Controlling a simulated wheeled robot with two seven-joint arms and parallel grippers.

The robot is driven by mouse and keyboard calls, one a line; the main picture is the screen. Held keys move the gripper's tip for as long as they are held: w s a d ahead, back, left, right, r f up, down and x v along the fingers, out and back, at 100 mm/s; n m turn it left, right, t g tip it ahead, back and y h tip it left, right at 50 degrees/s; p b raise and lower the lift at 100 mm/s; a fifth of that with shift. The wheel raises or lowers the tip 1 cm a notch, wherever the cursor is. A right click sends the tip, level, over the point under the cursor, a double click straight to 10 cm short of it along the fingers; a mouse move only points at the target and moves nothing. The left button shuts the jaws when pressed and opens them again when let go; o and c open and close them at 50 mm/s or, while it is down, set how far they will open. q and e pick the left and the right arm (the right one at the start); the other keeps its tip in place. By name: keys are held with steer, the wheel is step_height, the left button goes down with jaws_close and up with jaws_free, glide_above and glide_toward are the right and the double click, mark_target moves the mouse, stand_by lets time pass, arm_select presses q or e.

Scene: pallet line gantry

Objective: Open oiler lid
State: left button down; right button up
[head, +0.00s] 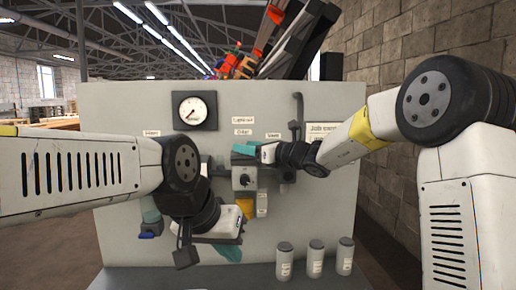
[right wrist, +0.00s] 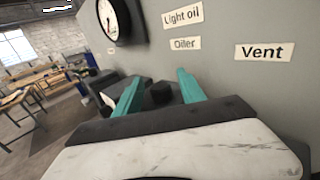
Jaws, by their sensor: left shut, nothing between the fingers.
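The panel (head: 110,120) carries an "Oiler" label (head: 243,132), also seen in the right wrist view (right wrist: 185,43). Below it in the head view is a grey unit (head: 244,180) with a round knob and an amber part (head: 245,207) underneath. My right gripper (head: 246,150) is just above this unit. In the right wrist view its teal fingers (right wrist: 160,92) are apart, with a small dark round part (right wrist: 161,93) between or beyond them; contact cannot be told. My left gripper (head: 228,252) is shut and empty, low before the panel.
A gauge (head: 195,109) sits on the panel's upper left. A dark pipe (head: 298,115) runs at the right, by the "Vent" label (right wrist: 265,51). Three pale canisters (head: 315,258) stand on the ledge at lower right. A brick wall (head: 420,55) is at the right.

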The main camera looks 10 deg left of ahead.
jaws_close()
stand_by(1.2)
